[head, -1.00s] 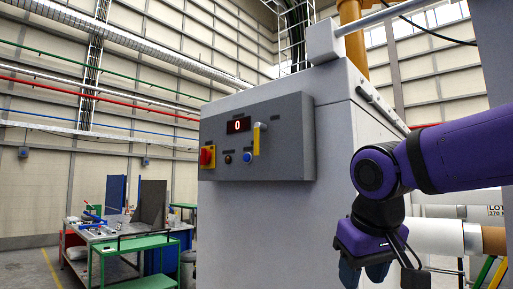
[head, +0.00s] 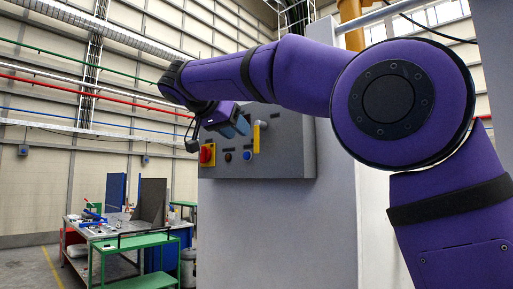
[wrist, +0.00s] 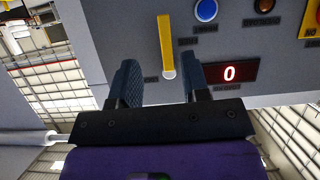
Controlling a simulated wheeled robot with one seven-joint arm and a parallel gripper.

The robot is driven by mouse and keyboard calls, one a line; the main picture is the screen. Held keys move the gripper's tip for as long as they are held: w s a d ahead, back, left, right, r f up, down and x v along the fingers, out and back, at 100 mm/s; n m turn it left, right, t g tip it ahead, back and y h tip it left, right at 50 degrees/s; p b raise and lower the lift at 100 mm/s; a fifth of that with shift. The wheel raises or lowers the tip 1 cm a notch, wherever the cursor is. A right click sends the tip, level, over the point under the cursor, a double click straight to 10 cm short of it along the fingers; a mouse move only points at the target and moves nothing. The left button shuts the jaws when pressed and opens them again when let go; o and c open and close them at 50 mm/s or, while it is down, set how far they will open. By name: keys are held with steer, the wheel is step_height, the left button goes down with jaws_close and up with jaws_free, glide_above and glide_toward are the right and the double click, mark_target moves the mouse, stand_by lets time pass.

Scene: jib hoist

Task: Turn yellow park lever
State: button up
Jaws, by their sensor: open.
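The yellow park lever (head: 257,138) is on the front of the grey control panel (head: 285,155). It hangs from a pale pivot at its top end and points down. In the wrist view the lever (wrist: 165,42) appears upside down, with its pivot just beyond and between my fingertips. My gripper (head: 236,124) is raised in front of the panel, left of the lever in the head view. In the wrist view my gripper (wrist: 160,82) is open, with a finger on each side of the pivot's line and nothing between them. I cannot tell whether a finger touches the panel.
A red knob on a yellow plate (head: 207,154), a dark button (head: 228,157) and a blue button (head: 247,155) sit left of the lever. A red "0" display (wrist: 230,73) is close to one finger. A green cart (head: 140,243) stands far left.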

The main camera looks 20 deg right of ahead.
mark_target(256, 145)
steer(key=shift+m, duration=0.3)
steer(key=x, duration=0.9)
steer(key=shift+w+d+r, duration=0.15)
steer(key=shift+w+d, duration=0.05)
steer(key=shift+w, duration=0.3)
jaws_close()
